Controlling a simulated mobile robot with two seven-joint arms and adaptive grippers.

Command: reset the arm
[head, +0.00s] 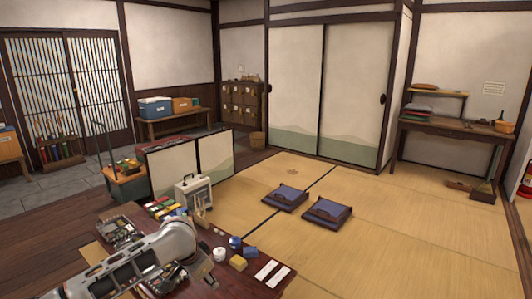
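One of my arms comes in from the lower left, low over the dark wooden table (225,287), and bends at a rounded grey joint near the table's left part. My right arm and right gripper are out of the picture. The arm hides part of the table.
A white case (194,194) stands at the table's back edge, before a low folding screen (215,152). A tray of small items (119,232) lies left of the arm. Two blue cushions (285,198) (327,212) lie on the tatami.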

